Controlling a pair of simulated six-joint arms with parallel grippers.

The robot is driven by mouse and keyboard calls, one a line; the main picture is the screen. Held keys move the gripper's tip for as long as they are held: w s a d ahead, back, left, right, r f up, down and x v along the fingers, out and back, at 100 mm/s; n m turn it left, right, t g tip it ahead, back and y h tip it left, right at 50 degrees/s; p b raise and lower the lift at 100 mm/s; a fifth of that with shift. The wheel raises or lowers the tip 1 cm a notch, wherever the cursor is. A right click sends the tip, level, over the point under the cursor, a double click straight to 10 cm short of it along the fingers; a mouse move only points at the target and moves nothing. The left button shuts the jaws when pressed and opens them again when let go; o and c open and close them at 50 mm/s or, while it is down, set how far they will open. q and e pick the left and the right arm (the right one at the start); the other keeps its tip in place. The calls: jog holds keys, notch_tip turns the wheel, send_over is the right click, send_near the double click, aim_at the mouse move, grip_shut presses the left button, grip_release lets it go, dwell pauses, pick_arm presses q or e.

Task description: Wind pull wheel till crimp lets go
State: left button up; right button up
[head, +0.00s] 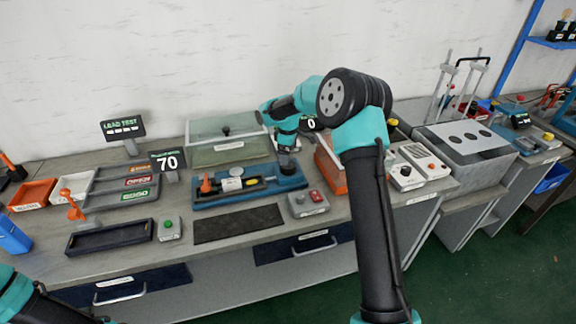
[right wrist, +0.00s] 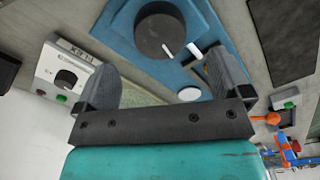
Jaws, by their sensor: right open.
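The blue pull-test fixture (head: 235,198) lies on the bench in the head view, with an orange part and a pale round dial on its left side. The pull wheel (right wrist: 160,30) is a dark round knob with a short white handle, on the blue base (right wrist: 215,20) in the right wrist view. My right gripper (right wrist: 160,75) is open, its fingers spread to either side below the wheel. In the head view my right gripper (head: 287,152) is over the fixture's right end and largely hides the wheel. The crimp cannot be made out. My left gripper is out of view.
A display (head: 168,162) reads 70, beside labelled trays. A clear-lidded box (head: 225,140) stands behind the fixture. A red-button box (head: 308,203) and dark mat (head: 238,224) lie in front. A green-button box (head: 168,229) and dark tray (head: 110,237) are left.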

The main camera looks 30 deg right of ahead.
notch_tip(320, 180, down, 6)
jog(key=shift+f, duration=0.25)
jog(key=shift+c, duration=0.4)
jog(key=c, duration=0.8)
jog(key=shift+c, duration=0.2)
jog(key=shift+m, duration=0.3)
jog(key=shift+m, duration=2.6)
